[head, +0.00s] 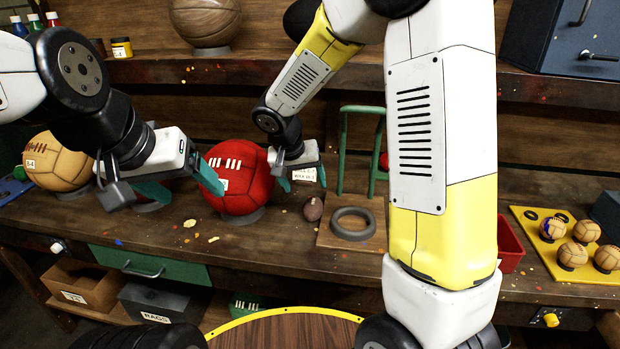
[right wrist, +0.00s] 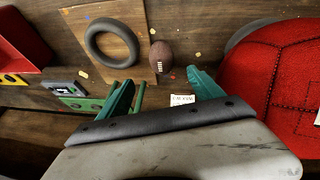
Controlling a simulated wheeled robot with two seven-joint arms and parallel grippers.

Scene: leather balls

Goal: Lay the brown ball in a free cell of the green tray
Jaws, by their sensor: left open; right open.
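The small dark brown ball (head: 313,209), shaped like a rugby ball, lies on the bench by the left edge of a wooden board. It shows in the right wrist view (right wrist: 161,57) with pale lacing, just beyond and between my fingertips. My right gripper (head: 303,180) is open and empty above it, apart from it.
A dark ring (head: 352,223) lies on the wooden board, near a green stand (head: 343,150). A tan ball (head: 57,162) stands left. A yellow tray (head: 560,270) with several balls and a red bin (head: 509,245) are right.

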